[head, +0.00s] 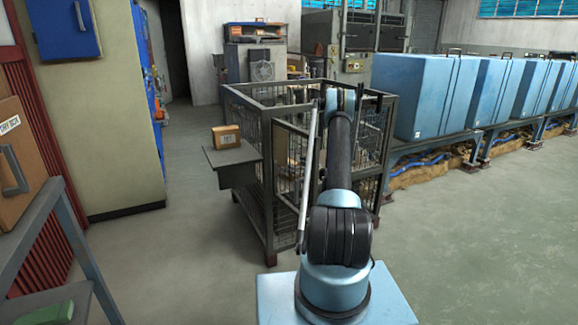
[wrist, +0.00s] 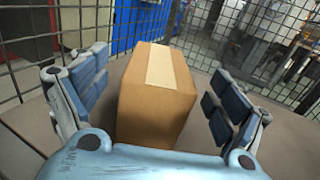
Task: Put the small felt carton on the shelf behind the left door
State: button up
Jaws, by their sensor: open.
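A small brown carton (head: 227,137) with a pale label, too small to read surely, sits on a grey ledge at the left of the mesh cage in the head view. In the wrist view a brown carton (wrist: 150,112) with a pale tape strip stands between the spread fingers of my gripper (wrist: 160,92). The fingers are apart from its sides. I cannot tell whether both views show the same carton. My gripper is mostly hidden behind my arm in the head view. A wooden dry box (head: 14,165) with a grey handle stands at the left edge; its inside is hidden.
A dark mesh cage (head: 268,190) stands ahead, and mesh also surrounds the carton in the wrist view. A grey bench frame (head: 75,240) is at the left, with a green object (head: 45,313) low on it. Blue boxes (head: 425,95) line the right. Floor is clear between bench and cage.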

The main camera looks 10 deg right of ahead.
jog(key=v, duration=0.6)
jog(key=shift+s+d, duration=0.25)
jog(key=shift+d, duration=0.05)
